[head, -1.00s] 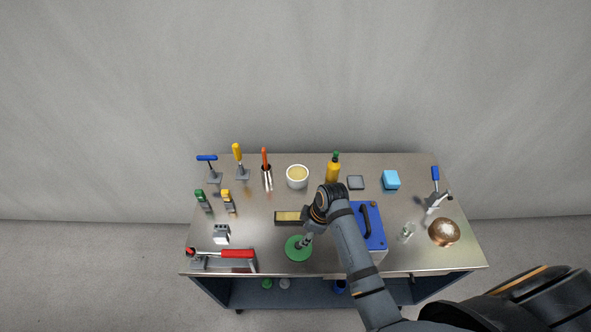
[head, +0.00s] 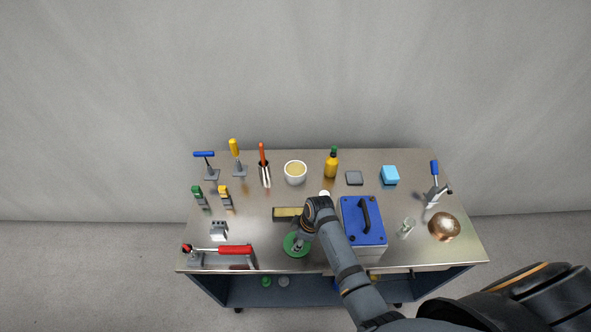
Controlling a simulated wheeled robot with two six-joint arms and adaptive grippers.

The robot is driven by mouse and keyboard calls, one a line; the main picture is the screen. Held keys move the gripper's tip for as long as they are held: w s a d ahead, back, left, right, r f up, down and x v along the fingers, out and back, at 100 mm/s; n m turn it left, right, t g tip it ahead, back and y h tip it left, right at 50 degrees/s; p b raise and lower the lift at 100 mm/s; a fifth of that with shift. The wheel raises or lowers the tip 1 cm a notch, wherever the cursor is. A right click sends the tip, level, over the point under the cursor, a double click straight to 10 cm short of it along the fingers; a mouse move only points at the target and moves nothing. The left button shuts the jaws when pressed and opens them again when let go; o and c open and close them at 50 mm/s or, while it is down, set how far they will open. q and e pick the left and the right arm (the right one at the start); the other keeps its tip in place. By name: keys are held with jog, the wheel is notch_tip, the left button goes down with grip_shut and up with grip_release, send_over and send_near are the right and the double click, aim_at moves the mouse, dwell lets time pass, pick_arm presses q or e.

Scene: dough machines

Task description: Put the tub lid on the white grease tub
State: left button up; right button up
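The white tub (head: 295,178) stands open near the back of the table, with pale yellow contents showing. A round green disc (head: 291,251), which looks like the tub lid, lies near the table's front edge. My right gripper (head: 300,241) points down over the middle of the disc. The gripper hides part of the disc, and its fingers are too small to tell whether they are open or touching it. My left gripper is not in view.
A blue-topped box (head: 374,236) stands right of my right arm. A yellow bottle (head: 331,168) stands right of the tub. A dark tray (head: 284,214) lies between disc and tub. A red-handled clamp (head: 235,250) lies left of the disc.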

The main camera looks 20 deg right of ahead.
jog(key=shift+r, duration=0.1)
dwell(0.3)
jog(key=shift+p, duration=0.45)
jog(key=shift+c, duration=0.5)
grip_shut()
jog(key=shift+a+p+v, duration=0.2)
jog(key=shift+p+v, duration=0.4)
jog(key=shift+v, duration=0.45)
jog(key=shift+w+r, duration=0.1)
jog(key=shift+r, duration=2.35)
jog(key=shift+w, duration=0.1)
